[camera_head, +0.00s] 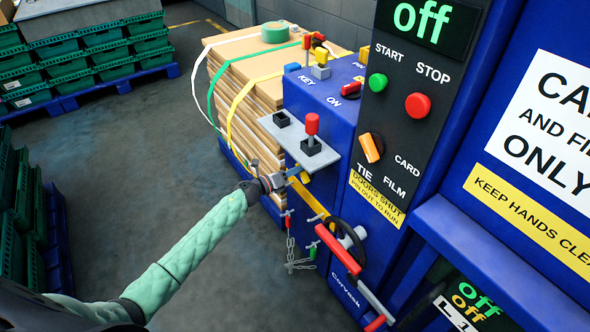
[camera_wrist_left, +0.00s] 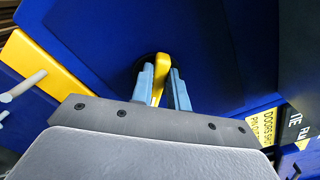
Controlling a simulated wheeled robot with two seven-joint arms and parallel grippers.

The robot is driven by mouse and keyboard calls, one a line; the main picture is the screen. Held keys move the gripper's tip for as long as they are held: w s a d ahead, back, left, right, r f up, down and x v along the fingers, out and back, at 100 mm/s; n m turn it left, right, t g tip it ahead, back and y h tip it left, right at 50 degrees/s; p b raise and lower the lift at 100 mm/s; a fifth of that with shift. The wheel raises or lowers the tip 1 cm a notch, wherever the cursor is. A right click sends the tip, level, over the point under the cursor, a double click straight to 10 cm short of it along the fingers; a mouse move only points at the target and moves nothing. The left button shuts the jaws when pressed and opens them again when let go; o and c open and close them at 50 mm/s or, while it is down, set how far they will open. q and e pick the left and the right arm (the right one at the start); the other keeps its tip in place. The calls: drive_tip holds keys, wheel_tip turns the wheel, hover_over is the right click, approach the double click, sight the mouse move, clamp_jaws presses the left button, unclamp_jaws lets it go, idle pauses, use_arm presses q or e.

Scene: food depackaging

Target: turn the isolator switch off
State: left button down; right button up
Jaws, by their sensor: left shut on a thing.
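A yellow switch handle (camera_wrist_left: 160,66) stands on a dark round base on the blue cabinet face in the left wrist view. It looks like the isolator switch. My left gripper (camera_wrist_left: 160,88) is shut on it, with one finger on each side. In the head view my left gripper (camera_head: 287,180) reaches the cabinet's side below a grey shelf, and a bit of the yellow handle (camera_head: 304,177) shows at its tips. The handle's base is mostly hidden there. My right gripper is not in view.
A grey shelf (camera_head: 327,157) with a red-knobbed lever (camera_head: 312,124) juts out above my left gripper. A red-handled crank (camera_head: 340,252) and hanging chain (camera_head: 290,247) are below. Strapped cardboard (camera_head: 225,55) stands behind. The display (camera_head: 420,18) reads "off".

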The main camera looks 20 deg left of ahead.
use_arm(q)
drive_tip(key=shift+w+a+f+n+p, duration=0.15)
drive_tip(key=shift+n+p, duration=0.25)
drive_tip(key=shift+n, duration=1.15)
drive_tip(key=shift+a+f+n+p, duration=0.1)
drive_tip(key=shift+f+n+p, duration=0.25)
drive_tip(key=shift+n, duration=1.15)
drive_tip(key=shift+w+a+f+n+p, duration=0.15)
drive_tip(key=shift+n+p, duration=0.3)
drive_tip(key=shift+n, duration=1.1)
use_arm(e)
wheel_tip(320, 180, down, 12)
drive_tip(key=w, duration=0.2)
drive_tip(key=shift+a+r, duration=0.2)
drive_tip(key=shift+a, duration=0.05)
use_arm(q)
drive_tip(key=shift+d, duration=0.1)
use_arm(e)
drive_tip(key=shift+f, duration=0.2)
use_arm(q)
drive_tip(key=c, duration=1.4)
unclamp_jaws()
drive_tip(key=shift+s+f, duration=0.1)
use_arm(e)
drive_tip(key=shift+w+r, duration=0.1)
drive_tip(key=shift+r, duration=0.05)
use_arm(q)
drive_tip(key=shift+o, duration=0.2)
